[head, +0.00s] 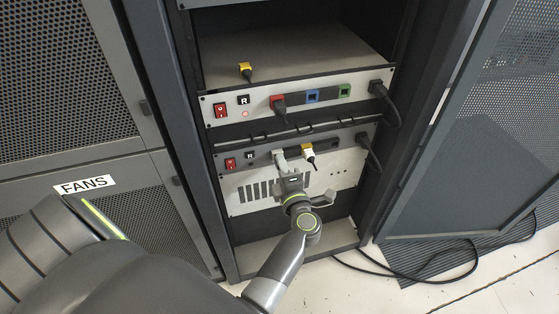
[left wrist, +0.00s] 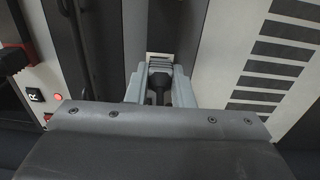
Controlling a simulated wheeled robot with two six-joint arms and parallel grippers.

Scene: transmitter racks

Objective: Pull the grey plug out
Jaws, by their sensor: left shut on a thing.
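The grey plug (head: 279,158) is at the lower unit's front panel in the head view, left of a yellow-and-white plug (head: 308,152). My left gripper (head: 281,165) reaches up to it from below and is shut on it. In the left wrist view, the two grey fingers (left wrist: 159,88) flank the grey plug (left wrist: 159,69) and its dark cable end (left wrist: 158,92). The plug's front is at a pale-edged socket in the panel; how deep it sits I cannot tell. My right gripper is not in view.
The upper unit (head: 300,98) has red, blue and green sockets, a black plug in the red one and a black power plug (head: 378,88) at right. A loose yellow plug (head: 245,70) lies above. An open mesh door (head: 455,170) stands at right, with black cable on the floor.

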